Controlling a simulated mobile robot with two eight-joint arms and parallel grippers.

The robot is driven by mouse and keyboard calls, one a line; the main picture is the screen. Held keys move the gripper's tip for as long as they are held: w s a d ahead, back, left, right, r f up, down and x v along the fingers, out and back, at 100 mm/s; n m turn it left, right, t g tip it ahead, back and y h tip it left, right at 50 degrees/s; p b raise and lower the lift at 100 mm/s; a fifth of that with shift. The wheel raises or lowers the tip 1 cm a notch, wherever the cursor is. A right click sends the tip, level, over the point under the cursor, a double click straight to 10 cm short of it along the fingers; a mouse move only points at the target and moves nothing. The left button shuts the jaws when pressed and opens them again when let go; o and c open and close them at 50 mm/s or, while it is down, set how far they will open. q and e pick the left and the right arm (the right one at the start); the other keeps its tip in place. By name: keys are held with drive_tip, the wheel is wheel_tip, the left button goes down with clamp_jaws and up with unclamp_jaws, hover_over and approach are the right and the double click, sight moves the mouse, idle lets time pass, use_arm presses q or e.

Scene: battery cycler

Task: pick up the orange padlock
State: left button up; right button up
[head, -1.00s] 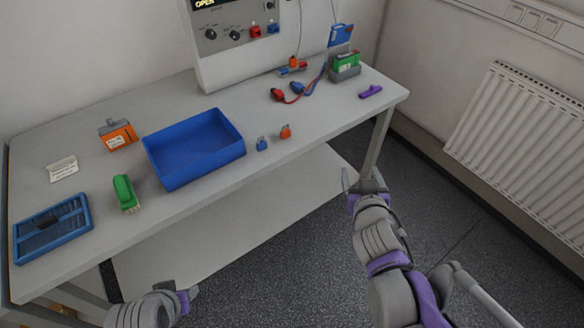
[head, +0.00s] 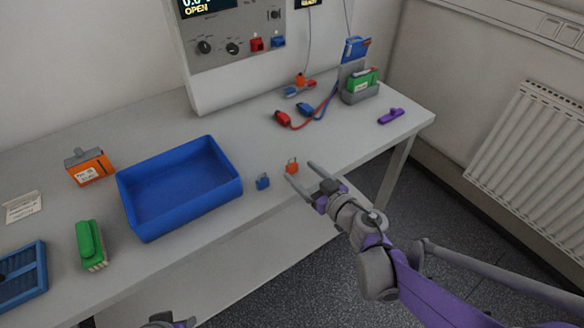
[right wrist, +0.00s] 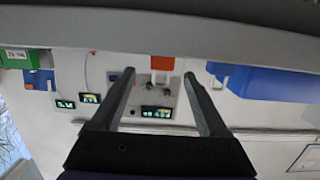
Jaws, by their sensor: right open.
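The orange padlock (head: 291,168) stands on the light grey bench near its front edge, to the right of the blue padlock (head: 263,182). My right gripper (head: 299,172) is open and empty, its fingertips close to the orange padlock from the front right. In the right wrist view the orange padlock (right wrist: 162,62) shows between the two fingers, just past their tips; I cannot tell whether they touch it. The blue padlock (right wrist: 218,71) is outside the fingers there. My left gripper (head: 172,322) only just shows at the bottom edge, mostly cut off.
A blue tray (head: 236,190) stands left of the padlocks. An orange battery (head: 88,166) and a green connector-like block (head: 90,244) lie farther left. Red and blue leads (head: 284,118), a green battery in a grey holder (head: 359,92) and a purple item (head: 391,116) are behind.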

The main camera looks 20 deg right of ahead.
sight(294, 168)
drive_tip(key=x, duration=0.5)
drive_tip(key=shift+a+f, duration=0.15)
drive_tip(key=shift+f, duration=0.05)
clamp_jaws()
